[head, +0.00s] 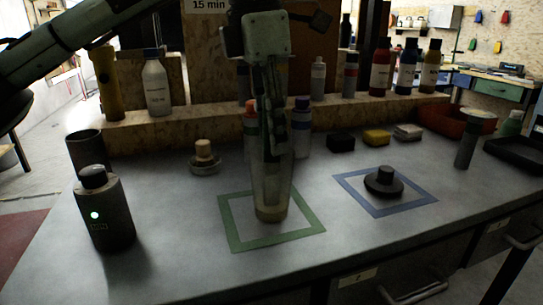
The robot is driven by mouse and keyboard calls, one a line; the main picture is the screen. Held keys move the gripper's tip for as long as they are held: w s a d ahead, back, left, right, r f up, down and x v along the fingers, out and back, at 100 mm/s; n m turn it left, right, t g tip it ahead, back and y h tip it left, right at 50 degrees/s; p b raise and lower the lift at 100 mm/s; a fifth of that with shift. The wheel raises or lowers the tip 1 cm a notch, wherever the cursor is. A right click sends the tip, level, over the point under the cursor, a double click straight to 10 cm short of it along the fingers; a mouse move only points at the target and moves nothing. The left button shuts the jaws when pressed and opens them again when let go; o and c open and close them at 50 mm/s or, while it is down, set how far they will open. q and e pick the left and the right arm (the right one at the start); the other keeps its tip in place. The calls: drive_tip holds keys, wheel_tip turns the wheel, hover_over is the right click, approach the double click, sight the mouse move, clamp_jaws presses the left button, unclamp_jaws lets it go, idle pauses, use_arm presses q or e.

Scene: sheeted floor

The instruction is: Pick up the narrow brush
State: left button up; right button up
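My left gripper (272,150) comes down from the top of the picture, over a tall clear container (272,200). Its fingers point down at the mouth of the container and overlap it. The container stands upright inside a green taped square (236,238) on the grey worktop and has a tan bottom. I cannot make out a narrow brush for certain; the gripper hides the upper part of the container. Whether the fingers are apart or closed on something is too dark to tell. My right gripper is not in view.
A blue taped square (408,207) holds a dark round knobbed piece (384,182). A dark cylinder with a green light (104,212) stands front left. Bottles (156,85) line the raised wooden shelf behind. Small blocks (376,137) and a red tray (455,122) lie back right.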

use_arm(q)
clamp_jaws()
drive_tip(key=shift+r, duration=0.15)
